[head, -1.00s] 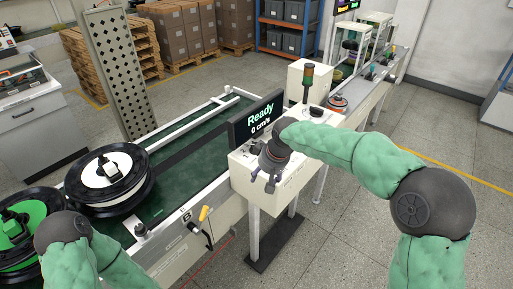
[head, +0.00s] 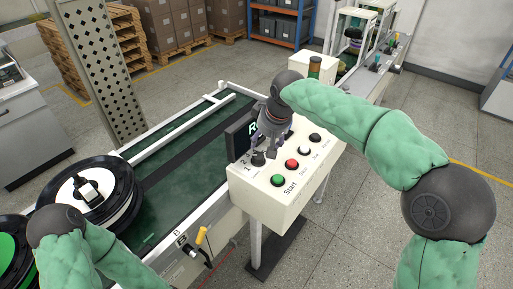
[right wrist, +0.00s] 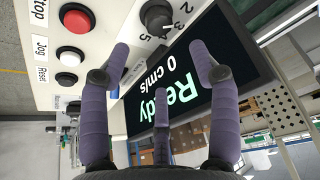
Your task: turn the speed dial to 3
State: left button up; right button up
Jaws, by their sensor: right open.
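The speed dial (head: 258,158) is a black knob at the left end of the cream control box (head: 262,205); the dial also shows at the top of the right wrist view (right wrist: 155,15), with printed numbers around it. I cannot tell for sure which number it points to. My right gripper (head: 270,146) hangs just above the box beside the dial, in front of the display. In the right wrist view its fingers (right wrist: 160,52) are spread and empty, apart from the dial. My left gripper is out of view. The display (right wrist: 170,85) reads "Ready" and "0 cm/s".
The box also carries green Start (head: 278,180), red Stop (head: 291,163), white (head: 304,150) and black (head: 315,137) buttons. A green conveyor (head: 190,165) runs behind it.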

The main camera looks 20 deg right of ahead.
aim_at(259, 155)
jog(key=b+x, duration=0.4)
jog(key=x, duration=0.6)
jog(key=shift+s, duration=0.15)
jog(key=c, duration=1.1)
